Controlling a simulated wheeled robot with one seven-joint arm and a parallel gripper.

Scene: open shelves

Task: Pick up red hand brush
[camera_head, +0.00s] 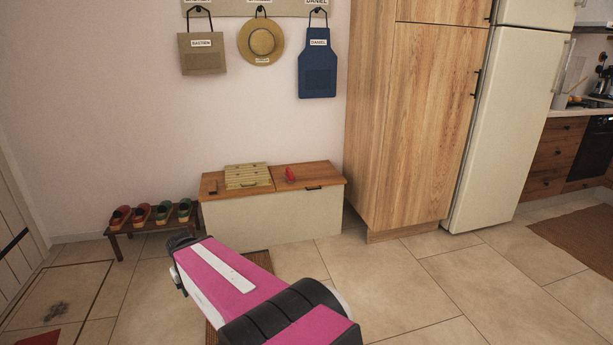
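A small red object (290,175), which looks like the red hand brush, lies on the right half of the wooden bench top (315,171). It is small in the picture, so its bristles cannot be made out. My pink, white and black arm reaches up from the bottom of the view, in front of the bench and well short of the red object. My gripper's fingers do not show.
A slatted pale wooden piece (247,176) and a small brown block (213,188) lie on the bench's left half. A low shoe rack (150,226) stands left. A tall wooden cabinet (411,120) stands close right. Tiled floor (420,290) is free at front right.

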